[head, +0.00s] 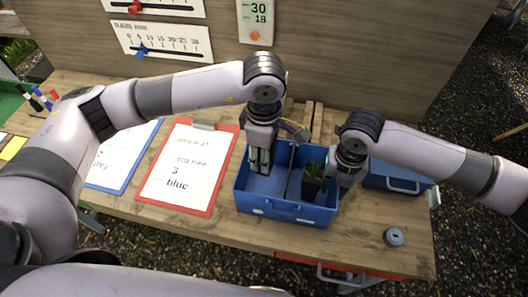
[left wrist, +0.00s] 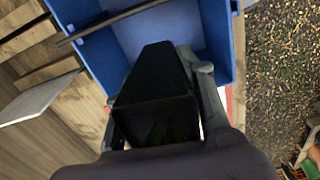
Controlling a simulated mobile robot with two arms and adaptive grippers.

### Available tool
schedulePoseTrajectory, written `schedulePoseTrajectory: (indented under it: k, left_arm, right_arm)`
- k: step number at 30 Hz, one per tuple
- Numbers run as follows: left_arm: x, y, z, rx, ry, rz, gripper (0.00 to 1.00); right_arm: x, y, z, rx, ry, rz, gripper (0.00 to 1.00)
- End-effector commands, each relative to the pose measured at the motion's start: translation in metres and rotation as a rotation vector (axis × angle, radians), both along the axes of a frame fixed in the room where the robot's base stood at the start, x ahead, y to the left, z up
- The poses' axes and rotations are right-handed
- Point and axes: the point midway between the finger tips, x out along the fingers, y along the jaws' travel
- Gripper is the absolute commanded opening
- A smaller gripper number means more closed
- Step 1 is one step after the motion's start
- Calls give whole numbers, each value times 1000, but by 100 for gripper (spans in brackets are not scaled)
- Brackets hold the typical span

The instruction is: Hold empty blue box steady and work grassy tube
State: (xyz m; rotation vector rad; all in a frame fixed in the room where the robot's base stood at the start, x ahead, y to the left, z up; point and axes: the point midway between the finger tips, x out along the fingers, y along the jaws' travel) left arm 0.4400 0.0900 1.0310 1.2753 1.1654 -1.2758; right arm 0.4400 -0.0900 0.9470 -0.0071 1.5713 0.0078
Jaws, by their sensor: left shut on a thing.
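The blue box (head: 285,212) stands on the table and has a dark divider (left wrist: 115,20). My left gripper (head: 260,168) points down into its left compartment. It is shut on a black square tube (left wrist: 155,90), seen close in the left wrist view; I cannot tell if grass grows in it. A dark tube with green grassy leaves (head: 313,178) stands in the right compartment. My right gripper (head: 338,180) is at the box's right wall, beside that tube. Its fingers are mostly hidden, so I cannot tell whether it grips the wall.
Another blue box (head: 395,182) stands behind my right gripper. A grey round object (head: 394,237) sits at the front right. A board with sliders stands behind.

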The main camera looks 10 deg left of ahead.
Motion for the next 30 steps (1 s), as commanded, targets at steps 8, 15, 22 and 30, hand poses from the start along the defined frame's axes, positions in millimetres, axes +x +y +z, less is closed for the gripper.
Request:
schedulePoseTrajectory:
  k: [8, 15, 22, 30]
  left_arm:
    - [0, 0, 0, 0, 0, 0, 3]
    - [0, 0, 0, 0, 0, 0, 3]
    - [0, 0, 0, 0, -1, 0, 3]
    - [0, 0, 0, 0, -1, 0, 3]
  right_arm:
    - [0, 0, 2, 0, 0, 0, 28]
    - [1, 0, 38, 1, -4, 1, 28]
    - [1, 0, 87, 1, -3, 1, 28]
    - [1, 0, 117, 0, -1, 0, 28]
